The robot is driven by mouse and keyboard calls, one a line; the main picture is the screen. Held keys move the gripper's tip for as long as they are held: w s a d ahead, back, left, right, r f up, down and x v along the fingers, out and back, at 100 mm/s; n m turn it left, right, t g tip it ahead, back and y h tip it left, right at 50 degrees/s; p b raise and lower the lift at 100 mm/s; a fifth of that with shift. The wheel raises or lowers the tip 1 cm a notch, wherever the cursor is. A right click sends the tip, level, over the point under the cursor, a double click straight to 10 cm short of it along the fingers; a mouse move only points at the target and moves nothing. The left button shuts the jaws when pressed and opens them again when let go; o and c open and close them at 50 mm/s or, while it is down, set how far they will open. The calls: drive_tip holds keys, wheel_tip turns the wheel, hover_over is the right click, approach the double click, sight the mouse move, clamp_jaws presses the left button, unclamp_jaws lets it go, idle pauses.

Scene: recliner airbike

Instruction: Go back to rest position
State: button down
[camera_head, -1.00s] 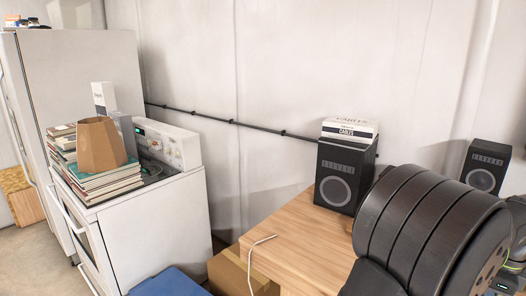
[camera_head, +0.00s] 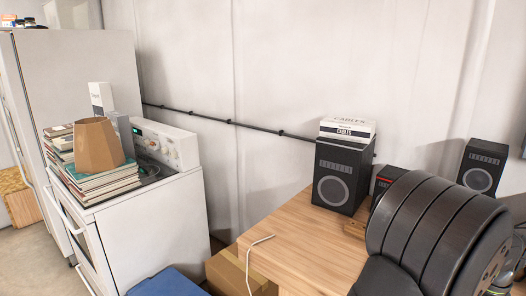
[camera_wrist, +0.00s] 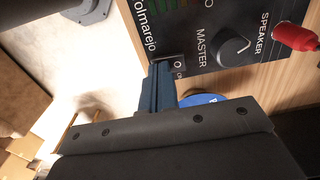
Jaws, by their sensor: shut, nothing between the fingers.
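My gripper (camera_wrist: 160,72) shows in the wrist view as narrow dark-blue fingers, pressed together with nothing held. Its tip is in front of the lower edge of a black audio panel (camera_wrist: 215,38), close to a small switch marked O (camera_wrist: 178,64). I cannot tell whether the tip touches the panel. In the head view my black arm fills the lower right, and the fingers are hidden.
A black speaker (camera_head: 340,178) with a cables box (camera_head: 347,128) on it stands on the wooden table (camera_head: 300,240). Another speaker (camera_head: 482,168) is at the right. A red plug (camera_wrist: 295,37) sticks out of the panel. A white stove (camera_head: 150,235) stands left.

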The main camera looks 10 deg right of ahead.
drive_tip(key=a+r+h, duration=0.1)
drive_tip(key=a+r, duration=0.2)
drive_tip(key=r, duration=0.7)
drive_tip(key=a+r+h, duration=0.1)
drive_tip(key=a+r, duration=0.2)
drive_tip(key=r, duration=0.6)
drive_tip(key=a+r+h, duration=0.1)
drive_tip(key=a+r, duration=0.1)
drive_tip(key=r, duration=0.8)
drive_tip(key=shift+w+a+r, duration=0.2)
drive_tip(key=shift+a+r, duration=0.1)
drive_tip(key=shift+a, duration=0.1)
drive_tip(key=c, duration=2.1)
unclamp_jaws()
